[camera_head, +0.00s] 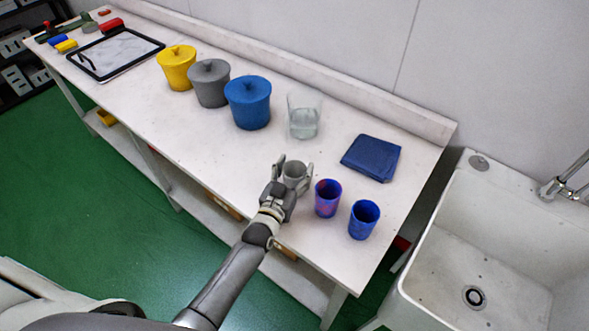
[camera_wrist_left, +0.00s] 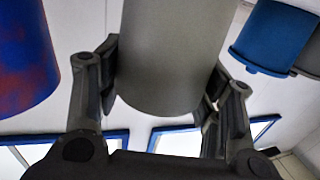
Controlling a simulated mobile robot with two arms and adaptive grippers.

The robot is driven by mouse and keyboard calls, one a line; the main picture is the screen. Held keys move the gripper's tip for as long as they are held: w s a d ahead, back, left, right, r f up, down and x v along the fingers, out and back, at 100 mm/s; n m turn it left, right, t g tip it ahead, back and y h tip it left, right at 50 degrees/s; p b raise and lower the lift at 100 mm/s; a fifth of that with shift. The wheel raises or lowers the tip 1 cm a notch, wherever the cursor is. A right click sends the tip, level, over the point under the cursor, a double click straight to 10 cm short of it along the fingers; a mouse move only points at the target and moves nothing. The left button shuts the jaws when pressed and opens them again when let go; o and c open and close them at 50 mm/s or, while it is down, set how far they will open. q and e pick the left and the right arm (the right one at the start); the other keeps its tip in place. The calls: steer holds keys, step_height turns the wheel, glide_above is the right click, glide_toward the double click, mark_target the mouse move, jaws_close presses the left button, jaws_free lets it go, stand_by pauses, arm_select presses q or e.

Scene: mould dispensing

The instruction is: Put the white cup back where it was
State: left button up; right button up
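The white cup (camera_head: 295,172) looks light grey and stands upright near the front edge of the table (camera_head: 225,150). My left gripper (camera_head: 294,168) has its fingers on both sides of the cup and appears shut on it. In the left wrist view the cup (camera_wrist_left: 168,55) fills the middle, with a finger pad against each side. I cannot tell whether its base touches the table. My right gripper is not in view.
A purple-red cup (camera_head: 327,198) and a blue cup (camera_head: 364,219) stand to the right. A glass (camera_head: 304,116), a folded blue cloth (camera_head: 371,158) and blue (camera_head: 248,103), grey (camera_head: 210,84) and yellow (camera_head: 176,68) lidded pots stand behind. A sink (camera_head: 480,262) is at right.

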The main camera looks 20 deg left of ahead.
arm_select(q)
steer(key=o, duration=0.4)
steer(key=shift+c, duration=0.2)
steer(key=shift+r, duration=0.1)
steer(key=s, duration=0.3)
steer(key=s+b, duration=0.1)
steer(key=s, duration=0.3)
steer(key=s+a, duration=0.1)
steer(key=s, duration=0.3)
steer(key=shift+b, duration=0.4)
steer(key=shift+s, duration=0.5)
